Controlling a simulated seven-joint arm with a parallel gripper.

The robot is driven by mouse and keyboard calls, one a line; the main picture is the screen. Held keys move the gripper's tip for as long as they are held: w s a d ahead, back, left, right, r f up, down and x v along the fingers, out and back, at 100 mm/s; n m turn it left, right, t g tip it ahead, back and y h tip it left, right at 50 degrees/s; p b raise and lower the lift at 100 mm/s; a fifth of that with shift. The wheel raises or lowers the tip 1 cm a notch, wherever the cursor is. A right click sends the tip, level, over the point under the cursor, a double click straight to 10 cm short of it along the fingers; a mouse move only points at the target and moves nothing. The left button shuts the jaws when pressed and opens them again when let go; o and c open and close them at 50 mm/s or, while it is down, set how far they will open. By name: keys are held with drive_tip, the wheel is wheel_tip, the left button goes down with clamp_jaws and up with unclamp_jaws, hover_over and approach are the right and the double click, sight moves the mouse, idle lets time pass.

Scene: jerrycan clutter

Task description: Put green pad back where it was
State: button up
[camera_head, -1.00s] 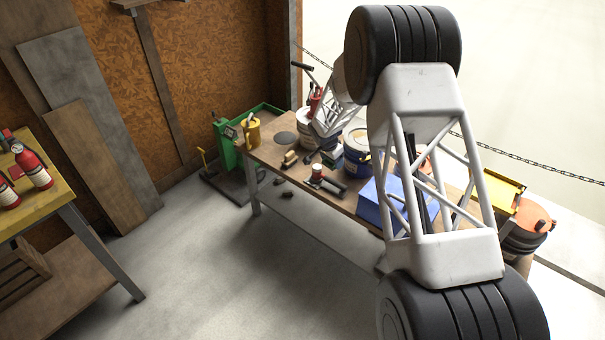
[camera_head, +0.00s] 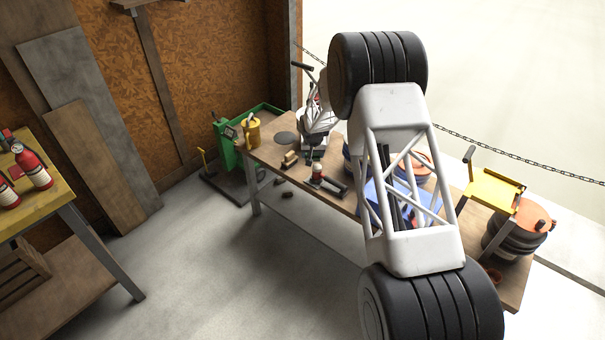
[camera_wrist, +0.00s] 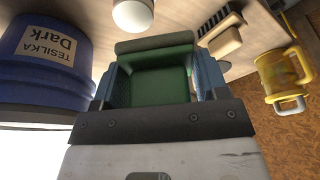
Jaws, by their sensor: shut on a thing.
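The green pad (camera_wrist: 160,84) shows in the wrist view as a dark green block with a darker rounded bar along its far edge. My gripper (camera_wrist: 160,72) has its two blue-grey fingers on either side of the pad, shut on it. In the head view my gripper (camera_head: 314,140) is at the far end of the workbench (camera_head: 340,198), small and partly hidden by my arm.
In the wrist view a blue bucket (camera_wrist: 45,55) labelled "TESILKA Dark" stands left. A white round thing (camera_wrist: 132,14), a brush (camera_wrist: 222,36) and a yellow can (camera_wrist: 280,74) are also near. In the head view a blue box (camera_head: 397,197) stands behind my arm. A grey disc (camera_head: 286,138) lies on the bench.

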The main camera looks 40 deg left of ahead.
drive_tip(key=shift+w+a+f+n+g+y, duration=0.1)
drive_tip(key=shift+a+f+n+g+y, duration=0.1)
drive_tip(key=shift+a+n, duration=0.75)
drive_tip(key=shift+s+a+f+n+g+y, duration=0.15)
drive_tip(key=shift+a+f+n+g, duration=0.1)
drive_tip(key=shift+a+n, duration=0.7)
drive_tip(key=shift+w+a+f+n+g+y, duration=0.15)
drive_tip(key=shift+a+f+n, duration=0.05)
drive_tip(key=shift+a+n, duration=0.75)
hover_over(301, 171)
drive_tip(key=shift+d+f, duration=0.2)
drive_tip(key=shift+f, duration=1.3)
drive_tip(key=shift+d+f, duration=0.15)
drive_tip(key=shift+f, duration=1.3)
drive_tip(key=shift+f, duration=2.1)
drive_tip(key=shift+f, duration=0.1)
drive_tip(key=o, duration=1.1)
